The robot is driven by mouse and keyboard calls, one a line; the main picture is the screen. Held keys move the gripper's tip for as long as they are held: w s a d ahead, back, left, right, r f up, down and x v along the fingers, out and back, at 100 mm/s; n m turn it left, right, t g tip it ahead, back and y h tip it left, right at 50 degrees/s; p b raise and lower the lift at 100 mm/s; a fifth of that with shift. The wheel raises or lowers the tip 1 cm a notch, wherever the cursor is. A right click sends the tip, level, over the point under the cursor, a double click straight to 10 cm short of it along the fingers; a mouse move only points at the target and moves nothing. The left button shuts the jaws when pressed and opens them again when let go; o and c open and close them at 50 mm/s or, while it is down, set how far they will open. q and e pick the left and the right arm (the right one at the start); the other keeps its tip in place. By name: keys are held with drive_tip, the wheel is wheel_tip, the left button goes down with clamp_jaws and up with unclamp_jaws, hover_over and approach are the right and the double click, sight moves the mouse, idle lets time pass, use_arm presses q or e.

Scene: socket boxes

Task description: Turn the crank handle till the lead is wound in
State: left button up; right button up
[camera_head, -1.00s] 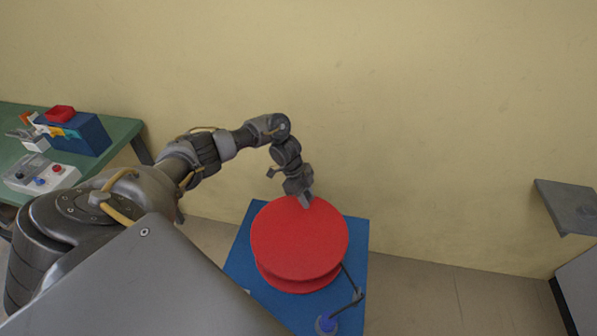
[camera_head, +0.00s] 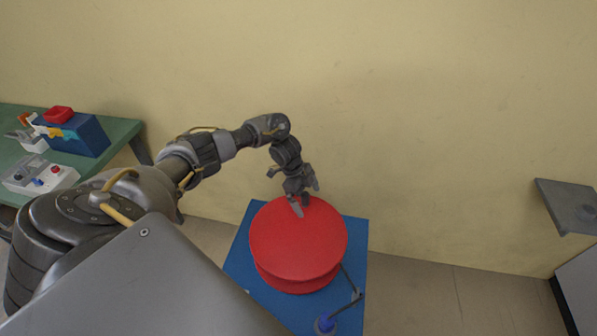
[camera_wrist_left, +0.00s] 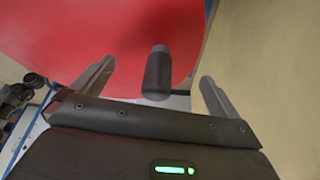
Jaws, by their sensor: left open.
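The big red reel (camera_head: 300,245) stands on a blue base (camera_head: 243,262) in the head view. The red flange also fills the upper left of the left wrist view (camera_wrist_left: 80,35). The crank handle, a short black grip (camera_wrist_left: 157,75), shows in the left wrist view in front of the red flange. My left gripper (camera_head: 306,197) is at the reel's far edge in the head view. Its fingers (camera_wrist_left: 158,85) are spread, one on each side of the grip, with gaps on both sides. The handle is hidden in the head view. My right gripper is not in view.
A green table (camera_head: 120,130) with a blue box (camera_head: 85,138) and a grey control box (camera_head: 40,176) is at left. A grey plate (camera_head: 570,206) juts in at right.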

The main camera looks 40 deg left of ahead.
use_arm(q)
wheel_tip(320, 180, up, 8)
drive_tip(key=p, duration=0.7)
drive_tip(key=shift+r+p, duration=0.1)
drive_tip(key=shift+p, duration=0.2)
